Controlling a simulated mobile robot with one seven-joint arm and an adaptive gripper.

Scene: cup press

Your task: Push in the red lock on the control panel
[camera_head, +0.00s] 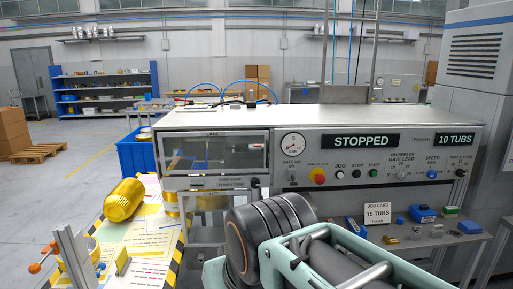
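The control panel (400,147) is the pale front of the machine in the middle and right. A red round knob on a yellow base, the red lock (319,175), sits at its lower left under a small label too fine to read. Whether it is pushed in I cannot tell. A display reads STOPPED (361,141). My arm's dark, ribbed links and mint frame fill the bottom middle, below the panel and apart from the red lock in the picture. My gripper's fingers do not show.
A clear guard window (225,154) is left of the panel.

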